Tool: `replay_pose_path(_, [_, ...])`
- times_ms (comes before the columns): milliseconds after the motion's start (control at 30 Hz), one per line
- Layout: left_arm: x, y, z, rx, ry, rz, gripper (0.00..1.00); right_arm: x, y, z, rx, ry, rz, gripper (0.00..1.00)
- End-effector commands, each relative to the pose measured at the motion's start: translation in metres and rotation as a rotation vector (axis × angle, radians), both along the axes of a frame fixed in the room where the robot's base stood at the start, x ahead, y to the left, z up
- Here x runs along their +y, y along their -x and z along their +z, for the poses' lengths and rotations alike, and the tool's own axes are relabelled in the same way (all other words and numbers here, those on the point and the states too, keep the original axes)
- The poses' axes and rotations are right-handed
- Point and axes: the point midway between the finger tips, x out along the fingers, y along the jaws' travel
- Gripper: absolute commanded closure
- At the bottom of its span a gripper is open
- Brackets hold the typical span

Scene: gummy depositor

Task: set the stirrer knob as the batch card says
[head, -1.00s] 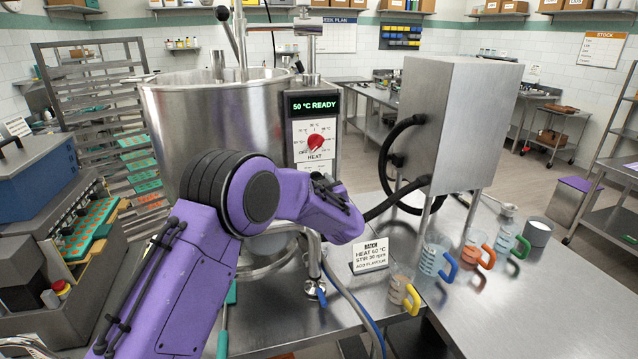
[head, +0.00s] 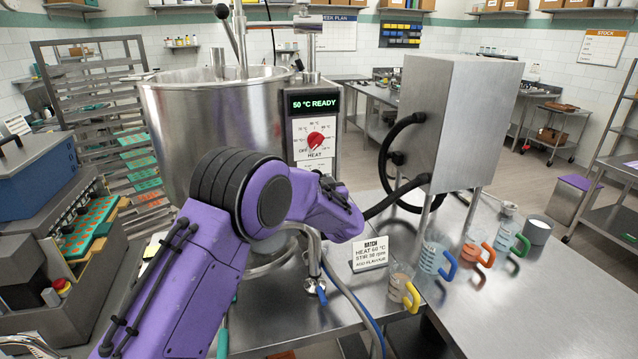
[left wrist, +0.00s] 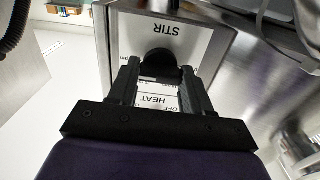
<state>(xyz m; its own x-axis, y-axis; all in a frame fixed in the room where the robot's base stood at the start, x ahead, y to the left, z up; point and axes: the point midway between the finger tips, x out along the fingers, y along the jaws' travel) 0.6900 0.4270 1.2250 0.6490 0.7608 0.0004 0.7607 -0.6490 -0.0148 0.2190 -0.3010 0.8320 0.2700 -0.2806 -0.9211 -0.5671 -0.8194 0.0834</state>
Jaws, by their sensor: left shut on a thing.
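The stirrer knob (left wrist: 158,62) is black and sits below the upside-down STIR lettering on a white plate in the left wrist view. My left gripper (left wrist: 160,74) has its two black fingers on either side of it, shut on it. The knob's pointer and scale cannot be made out. In the head view my own purple arm hides the stirrer knob and the fingers. The batch card (head: 370,254) stands on the table; it reads HEAT about 50 °C, STIR 30 rpm, ADD FLAVOUR, in small blurred print. My right gripper is not in view.
The red HEAT knob (head: 316,140) is above my arm, under a display (head: 314,103) reading 50 °C READY. The steel kettle (head: 190,120) is to its left.

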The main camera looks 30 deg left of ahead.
Motion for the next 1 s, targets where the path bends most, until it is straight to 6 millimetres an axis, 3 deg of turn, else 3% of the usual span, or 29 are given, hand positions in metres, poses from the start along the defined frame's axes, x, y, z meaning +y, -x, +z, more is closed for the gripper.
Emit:
replay_pose_path(33, [0.000,0.001,-0.004,0.008,0.001,-0.001,0.48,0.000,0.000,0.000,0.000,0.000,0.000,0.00])
replay_pose_path(100, [0.000,0.001,-0.003,0.008,0.001,-0.001,0.26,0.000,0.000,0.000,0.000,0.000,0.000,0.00])
replay_pose_path(467, [-0.006,0.004,-0.003,0.001,0.001,-0.002,0.26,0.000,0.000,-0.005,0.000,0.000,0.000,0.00])
replay_pose_path(800, [-0.063,0.053,-0.005,0.002,-0.002,-0.003,0.26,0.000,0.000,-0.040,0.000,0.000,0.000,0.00])
replay_pose_path(1000, [-0.080,0.068,-0.003,0.003,0.000,-0.001,0.26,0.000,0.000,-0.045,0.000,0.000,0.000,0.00])
